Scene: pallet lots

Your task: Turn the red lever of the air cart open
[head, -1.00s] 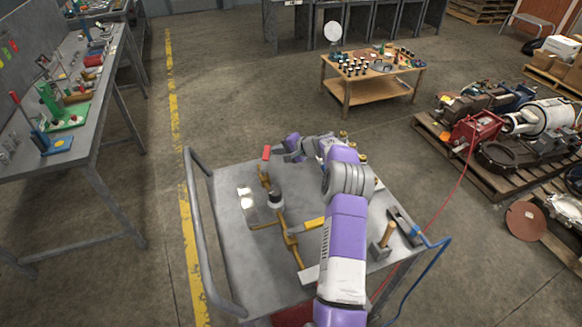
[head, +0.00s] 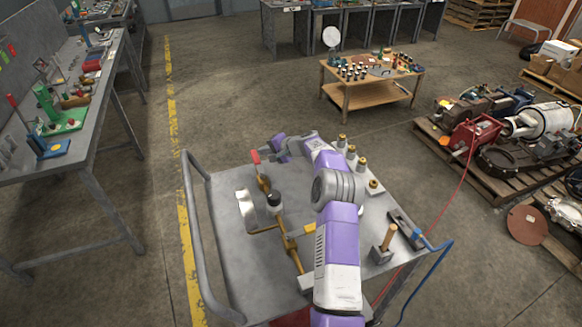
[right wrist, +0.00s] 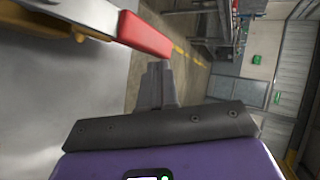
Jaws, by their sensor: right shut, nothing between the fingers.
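The red lever (head: 256,157) stands out from a brass valve (head: 263,183) at the far left part of the grey air cart (head: 236,270). In the right wrist view the red lever end (right wrist: 145,33) is close up, with its pale bare shank to the left. My right gripper (head: 276,152) is just right of the lever in the head view. Its fingers (right wrist: 157,74) are shut together and empty, close beside the red end; I cannot tell whether they touch it. My left gripper is not in view.
Brass pipework with a black-topped fitting (head: 274,200) runs along the cart. Several brass fittings (head: 361,163) line its right side, near a wooden-handled block (head: 386,240) and a blue hose (head: 437,262). A grey rail (head: 196,235) bounds the left side. The near-left cart top is clear.

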